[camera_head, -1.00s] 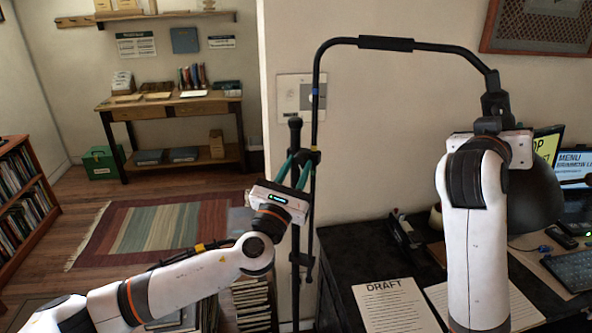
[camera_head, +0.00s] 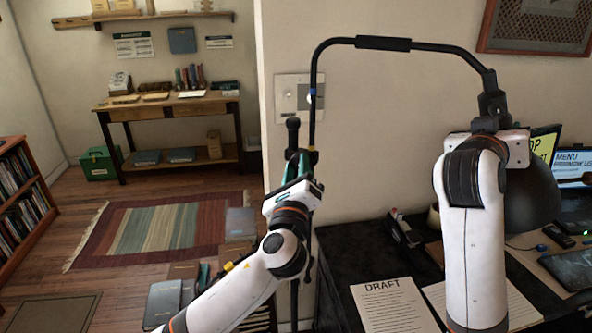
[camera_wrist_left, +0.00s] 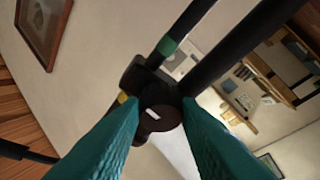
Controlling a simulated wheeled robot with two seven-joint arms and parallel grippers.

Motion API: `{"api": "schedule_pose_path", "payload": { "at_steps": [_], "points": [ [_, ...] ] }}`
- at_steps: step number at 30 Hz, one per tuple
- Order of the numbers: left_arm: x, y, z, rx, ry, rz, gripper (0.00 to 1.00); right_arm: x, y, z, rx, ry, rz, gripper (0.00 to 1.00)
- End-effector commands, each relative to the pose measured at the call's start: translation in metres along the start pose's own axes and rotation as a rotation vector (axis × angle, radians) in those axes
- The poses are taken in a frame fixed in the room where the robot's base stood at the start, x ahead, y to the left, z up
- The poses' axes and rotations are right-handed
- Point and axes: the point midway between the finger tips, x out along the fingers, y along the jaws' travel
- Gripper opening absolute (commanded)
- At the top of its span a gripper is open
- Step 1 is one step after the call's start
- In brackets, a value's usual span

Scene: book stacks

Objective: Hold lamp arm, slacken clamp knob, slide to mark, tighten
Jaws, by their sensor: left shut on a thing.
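The black lamp arm (camera_head: 384,44) rises beside a dark upright post (camera_head: 293,135), bends right and comes down to a dark lamp head (camera_head: 531,197). The clamp sits lower on the tube, partly hidden by my left gripper (camera_head: 299,168). In the left wrist view, its teal fingers (camera_wrist_left: 160,122) are shut on the round black clamp knob (camera_wrist_left: 159,113), which has a white mark. A green band (camera_wrist_left: 167,46) shows on a rod beside the clamp. My right gripper (camera_head: 492,135) is at the arm's lamp end; its fingers are hidden.
A dark desk (camera_head: 345,265) holds a DRAFT sheet (camera_head: 393,305), a keyboard (camera_head: 570,268) and screens (camera_head: 575,165) at right. A wall switch plate (camera_head: 290,95) is behind the post. Books stand low at left, near a striped rug (camera_head: 150,230).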

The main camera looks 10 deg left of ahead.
Motion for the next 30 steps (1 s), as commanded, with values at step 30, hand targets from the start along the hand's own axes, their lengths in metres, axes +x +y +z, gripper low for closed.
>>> {"api": "schedule_pose_path", "payload": {
  "at_steps": [30],
  "points": [
    [0.0022,0.0055,-0.0062,-0.898,-0.045,-0.365,0.07,-0.0001,-0.0021,0.0029,0.005,-0.007,-0.003,0.18]
  ]
}}
